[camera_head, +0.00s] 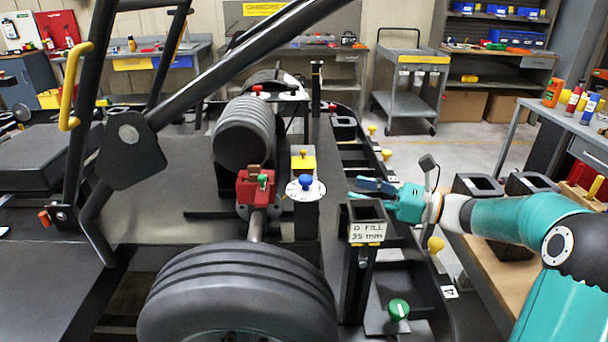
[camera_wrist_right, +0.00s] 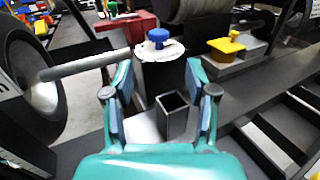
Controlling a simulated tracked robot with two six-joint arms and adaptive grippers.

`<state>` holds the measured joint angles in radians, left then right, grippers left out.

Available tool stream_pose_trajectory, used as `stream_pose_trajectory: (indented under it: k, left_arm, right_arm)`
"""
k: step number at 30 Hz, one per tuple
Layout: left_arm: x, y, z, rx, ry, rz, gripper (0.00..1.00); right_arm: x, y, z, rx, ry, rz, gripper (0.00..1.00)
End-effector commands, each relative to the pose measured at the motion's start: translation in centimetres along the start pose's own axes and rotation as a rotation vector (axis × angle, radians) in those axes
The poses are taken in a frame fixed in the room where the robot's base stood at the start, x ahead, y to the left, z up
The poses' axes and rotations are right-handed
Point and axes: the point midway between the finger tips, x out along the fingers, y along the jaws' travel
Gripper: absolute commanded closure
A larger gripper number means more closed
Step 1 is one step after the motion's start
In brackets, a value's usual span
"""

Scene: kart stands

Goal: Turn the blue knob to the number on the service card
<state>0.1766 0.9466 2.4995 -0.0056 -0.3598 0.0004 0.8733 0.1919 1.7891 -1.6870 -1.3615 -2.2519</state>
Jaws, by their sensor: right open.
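The blue knob (camera_head: 306,182) stands on a round white dial (camera_head: 298,194) on a grey post, left of my right gripper (camera_head: 352,188). In the wrist view the blue knob (camera_wrist_right: 158,36) and dial (camera_wrist_right: 172,50) lie beyond the gap between my open fingers (camera_wrist_right: 158,75). The fingers are empty and apart from the knob. The service card (camera_head: 367,232), on a dark square post in front of the gripper, reads "FILL 35 mm". The dial's numbers and the knob's pointer are too small to read. My left gripper is not in view.
A red block with a green knob (camera_head: 263,182) is left of the dial, and a yellow block (camera_head: 303,162) is behind it. A green knob (camera_head: 398,309) sits low at the front. A large tyre (camera_head: 240,295) fills the front. An open square tube (camera_wrist_right: 172,105) lies below my fingers.

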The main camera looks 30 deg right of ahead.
Motion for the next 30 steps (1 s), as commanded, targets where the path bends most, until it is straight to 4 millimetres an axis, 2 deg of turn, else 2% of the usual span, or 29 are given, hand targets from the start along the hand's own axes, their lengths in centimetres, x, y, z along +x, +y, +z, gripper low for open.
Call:
stream_pose_trajectory:
  k: [1, 9, 15, 21, 30]
  left_arm:
    - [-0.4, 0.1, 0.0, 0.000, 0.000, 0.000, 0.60]
    - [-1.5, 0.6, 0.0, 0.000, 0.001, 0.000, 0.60]
    - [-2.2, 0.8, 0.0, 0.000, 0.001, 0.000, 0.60]
    - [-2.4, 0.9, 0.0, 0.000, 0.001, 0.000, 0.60]
    - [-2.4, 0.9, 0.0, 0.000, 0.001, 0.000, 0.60]
  right_arm:
    - [1.3, 0.2, 0.2, 0.002, -0.002, 0.008, 0.43]
    - [7.6, 0.3, 0.2, 0.001, 0.000, 0.014, 0.43]
    - [11.2, 0.3, 0.2, 0.001, 0.000, 0.012, 0.43]
    - [13.0, 0.3, 0.1, 0.000, 0.000, 0.011, 0.43]
    - [13.3, 0.2, 0.0, 0.000, 0.000, 0.009, 0.43]
